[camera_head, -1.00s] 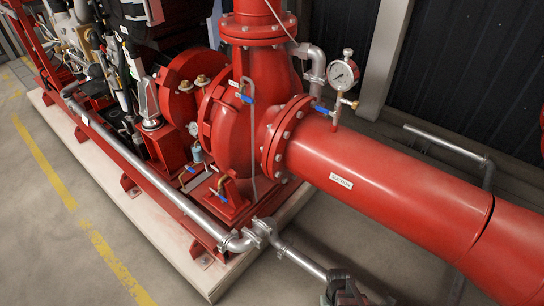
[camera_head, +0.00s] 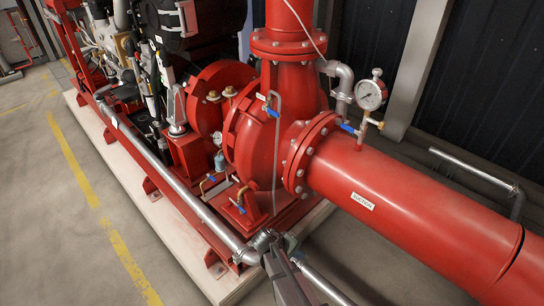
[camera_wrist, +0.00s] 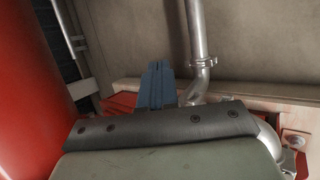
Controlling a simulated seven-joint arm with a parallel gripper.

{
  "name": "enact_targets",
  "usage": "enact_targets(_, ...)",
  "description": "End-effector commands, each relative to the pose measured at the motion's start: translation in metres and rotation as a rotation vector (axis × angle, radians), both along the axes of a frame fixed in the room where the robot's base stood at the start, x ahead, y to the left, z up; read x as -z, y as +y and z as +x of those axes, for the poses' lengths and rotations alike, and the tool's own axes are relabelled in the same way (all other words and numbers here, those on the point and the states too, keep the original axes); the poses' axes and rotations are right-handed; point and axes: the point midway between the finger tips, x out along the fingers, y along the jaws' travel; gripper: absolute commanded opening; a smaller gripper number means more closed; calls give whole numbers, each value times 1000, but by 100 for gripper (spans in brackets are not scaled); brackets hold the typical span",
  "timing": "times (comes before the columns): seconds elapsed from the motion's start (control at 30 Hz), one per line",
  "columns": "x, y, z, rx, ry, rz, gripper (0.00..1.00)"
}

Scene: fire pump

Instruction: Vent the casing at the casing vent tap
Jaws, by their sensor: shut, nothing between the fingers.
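The casing vent tap (camera_head: 269,106) looks to be the small brass tap with a blue lever high on the red pump casing (camera_head: 252,142). A label hangs by it, and a thin bent tube (camera_head: 276,150) runs from it down the casing front. My gripper (camera_head: 268,239) is low in front of the pump, by the silver pipe elbow, well below the tap and apart from it. In the wrist view, the blue-grey fingers (camera_wrist: 157,84) are together and empty, pointing towards the floor and silver pipe. The tap does not show there.
The red suction pipe (camera_head: 420,215) fills the right, with a pressure gauge (camera_head: 371,95) and another blue-levered tap (camera_head: 348,128). Two lower blue taps (camera_head: 211,179) sit near the base. A silver pipe (camera_head: 180,190) runs along the skid edge. Floor at left is clear.

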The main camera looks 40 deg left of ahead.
Motion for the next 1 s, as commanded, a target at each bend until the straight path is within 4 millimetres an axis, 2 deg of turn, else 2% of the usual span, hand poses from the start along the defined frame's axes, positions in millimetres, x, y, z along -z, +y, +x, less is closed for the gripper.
enact_targets(0.03,-12,25,7,-51,-52,-21,0)
enact_targets(0.1,-31,49,15,-118,-128,-60,0)
enact_targets(0.3,-90,109,38,-274,-343,-195,0)
enact_targets(0.4,-119,132,51,-331,-449,-276,0)
enact_targets(0.7,-202,185,82,-447,-746,-577,0)
enact_targets(0.87,-237,209,84,-485,-890,-774,0)
enact_targets(1.0,-267,227,78,-497,-1007,-958,0)
